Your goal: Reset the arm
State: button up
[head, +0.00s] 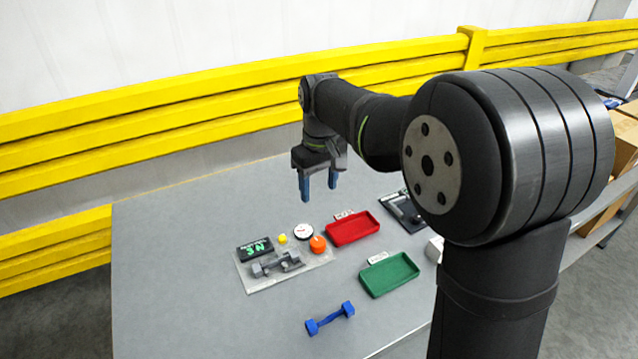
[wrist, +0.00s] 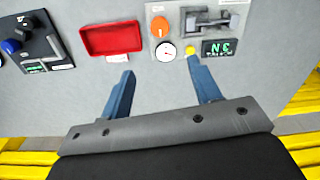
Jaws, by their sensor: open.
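My gripper (head: 319,186) hangs above the far part of the grey table (head: 180,300), its two blue fingers pointing down. In the wrist view the fingers (wrist: 162,90) are apart with nothing between them. My arm reaches in from the right of the head view. A panel (head: 262,282) with an orange knob (head: 318,244), a white dial (head: 303,232), a yellow button (head: 282,239), a grey latch and a dark display (head: 254,250) lies left of the red tray.
A green tray (head: 388,274) and a blue dumbbell-shaped part (head: 330,318) lie nearer the front. A black device (head: 402,212) lies right of the red tray, partly hidden by my arm. Yellow rails (head: 230,100) run behind the table. The table's left side is clear.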

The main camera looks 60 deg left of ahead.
aim_at(317, 241)
dwell(0.7)
jog(key=f, duration=1.7)
jog(key=shift+s+f, duration=0.2)
jog(key=shift+s, duration=0.05)
jog(key=shift+r, duration=0.15)
